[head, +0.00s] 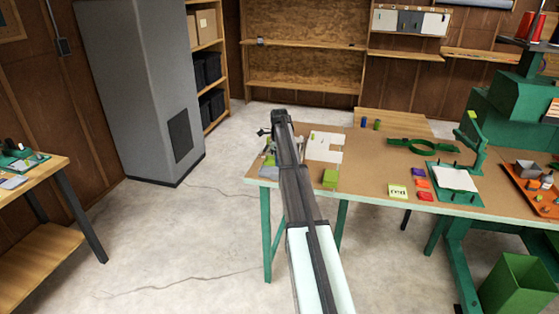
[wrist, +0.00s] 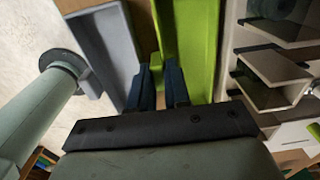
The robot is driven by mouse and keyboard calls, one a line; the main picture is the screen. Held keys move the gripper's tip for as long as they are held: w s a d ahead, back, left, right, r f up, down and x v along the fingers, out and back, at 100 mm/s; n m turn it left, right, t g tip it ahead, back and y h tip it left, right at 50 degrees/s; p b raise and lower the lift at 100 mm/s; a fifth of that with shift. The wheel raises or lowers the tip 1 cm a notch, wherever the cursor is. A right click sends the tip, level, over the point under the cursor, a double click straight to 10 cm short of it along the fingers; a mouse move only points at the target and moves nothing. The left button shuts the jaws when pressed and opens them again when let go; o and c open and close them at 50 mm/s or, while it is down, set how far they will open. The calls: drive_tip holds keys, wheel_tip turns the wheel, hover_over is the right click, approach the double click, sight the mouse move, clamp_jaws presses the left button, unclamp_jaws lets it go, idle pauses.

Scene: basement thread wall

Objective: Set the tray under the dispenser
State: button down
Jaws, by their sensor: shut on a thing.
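In the head view my arm hides most of the gripper, at the left end of the workbench. A green stand with an upright post (head: 470,128) and a white sheet at its base stands right of the bench's middle; I cannot tell whether it is the dispenser.
A large green machine (head: 515,110) stands at right.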

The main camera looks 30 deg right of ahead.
drive_tip(key=c, duration=1)
unclamp_jaws()
drive_tip(key=shift+r, duration=0.15)
drive_tip(key=shift+r, duration=3.4)
